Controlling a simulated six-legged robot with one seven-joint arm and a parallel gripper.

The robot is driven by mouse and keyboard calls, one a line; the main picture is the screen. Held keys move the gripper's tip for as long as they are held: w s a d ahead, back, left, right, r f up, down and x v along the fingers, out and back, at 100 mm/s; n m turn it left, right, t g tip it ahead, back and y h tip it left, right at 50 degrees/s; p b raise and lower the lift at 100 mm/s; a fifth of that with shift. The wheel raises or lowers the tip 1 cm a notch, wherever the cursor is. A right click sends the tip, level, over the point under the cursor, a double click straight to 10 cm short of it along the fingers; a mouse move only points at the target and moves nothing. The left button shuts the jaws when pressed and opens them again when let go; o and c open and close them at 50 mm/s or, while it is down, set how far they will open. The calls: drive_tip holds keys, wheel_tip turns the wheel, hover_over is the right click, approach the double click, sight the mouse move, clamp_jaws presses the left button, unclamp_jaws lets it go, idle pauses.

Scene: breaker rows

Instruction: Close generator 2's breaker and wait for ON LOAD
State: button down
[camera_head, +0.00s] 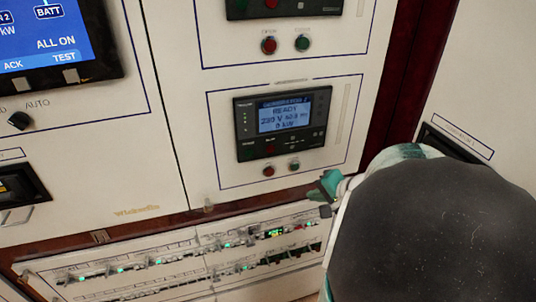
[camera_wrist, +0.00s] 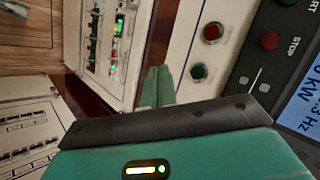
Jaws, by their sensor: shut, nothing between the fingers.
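Generator 2's controller (camera_head: 284,122) sits in a framed panel; its blue screen reads READY, 230 V and 0 kW. Below it are a red button (camera_head: 268,171) and a green button (camera_head: 294,165). My gripper (camera_head: 327,186) is shut and empty, just right of and below the green button in the head view. In the wrist view, my gripper's fingertips (camera_wrist: 157,72) point up beside the green button (camera_wrist: 199,72), with the red button (camera_wrist: 211,33) beyond it. The fingers seem apart from the green button; the exact gap cannot be told.
Another controller (camera_head: 283,8) with its own red button (camera_head: 269,45) and green button (camera_head: 303,43) is above. A breaker row panel (camera_head: 180,262) with small green lights runs below. A blue display (camera_head: 45,38) reads ALL ON at upper left. My arm hides the lower right.

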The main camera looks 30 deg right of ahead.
sight(295, 167)
drive_tip(key=shift+w+d, duration=0.4)
drive_tip(key=shift+w, duration=1)
drive_tip(key=shift+w+d, duration=0.45)
drive_tip(key=shift+w, duration=1)
drive_tip(key=shift+w+d, duration=0.4)
drive_tip(key=shift+w, duration=1)
drive_tip(key=shift+w+d, duration=0.15)
drive_tip(key=shift+w, duration=0.25)
drive_tip(key=shift+w+d, duration=0.1)
drive_tip(key=shift+w, duration=0.25)
drive_tip(key=shift+s, duration=0.1)
drive_tip(key=shift+s+a, duration=0.25)
drive_tip(key=shift+s, duration=0.4)
